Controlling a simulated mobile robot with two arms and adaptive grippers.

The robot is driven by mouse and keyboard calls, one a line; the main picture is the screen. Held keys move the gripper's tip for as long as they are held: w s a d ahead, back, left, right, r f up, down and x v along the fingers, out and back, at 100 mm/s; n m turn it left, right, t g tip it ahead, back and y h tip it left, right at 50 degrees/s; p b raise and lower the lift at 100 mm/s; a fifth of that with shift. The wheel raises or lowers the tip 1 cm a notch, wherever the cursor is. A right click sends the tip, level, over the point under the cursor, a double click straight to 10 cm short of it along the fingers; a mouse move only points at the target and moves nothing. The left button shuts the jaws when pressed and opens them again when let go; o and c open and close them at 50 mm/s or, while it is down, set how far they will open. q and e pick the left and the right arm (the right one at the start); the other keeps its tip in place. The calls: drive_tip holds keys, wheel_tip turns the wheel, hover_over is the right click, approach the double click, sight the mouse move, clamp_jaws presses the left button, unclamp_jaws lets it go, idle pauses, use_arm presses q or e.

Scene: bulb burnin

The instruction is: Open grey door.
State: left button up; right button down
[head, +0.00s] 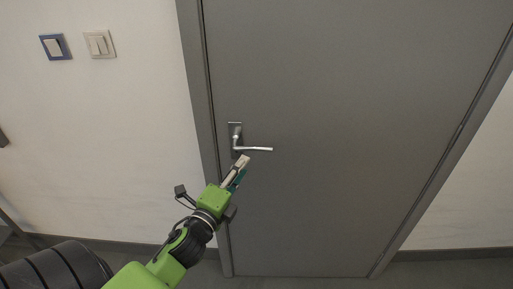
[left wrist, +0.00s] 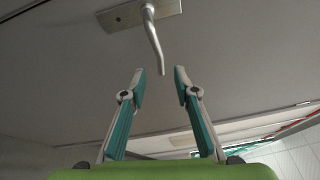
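The grey door (head: 340,110) fills the middle of the head view and looks shut in its grey frame. Its silver lever handle (head: 254,148) sits at the door's left side and points right. My left gripper (head: 243,162) is just below the handle in the head view. In the left wrist view the two fingers (left wrist: 159,72) are apart with nothing between them. The handle also shows there (left wrist: 153,38), its free end near the gap between the fingertips. I cannot tell that anything touches it. My right gripper is not in view.
A blue-framed switch (head: 56,46) and a white switch (head: 99,44) are on the white wall left of the door. The door frame (head: 199,110) runs close beside the handle. A dark skirting (head: 455,254) runs along the wall's foot at the right.

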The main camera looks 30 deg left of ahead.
sight(256, 149)
use_arm(q)
drive_tip(key=shift+w+a+p, duration=0.25)
drive_tip(key=shift+w+p, duration=0.1)
drive_tip(key=shift+w, duration=1.35)
drive_tip(key=shift+w+a+p, duration=0.25)
drive_tip(key=shift+w+p, duration=0.05)
drive_tip(key=shift+w, duration=1.4)
drive_tip(key=shift+w+a+p, duration=0.25)
drive_tip(key=shift+w+p, duration=0.1)
drive_tip(key=shift+w, duration=1.35)
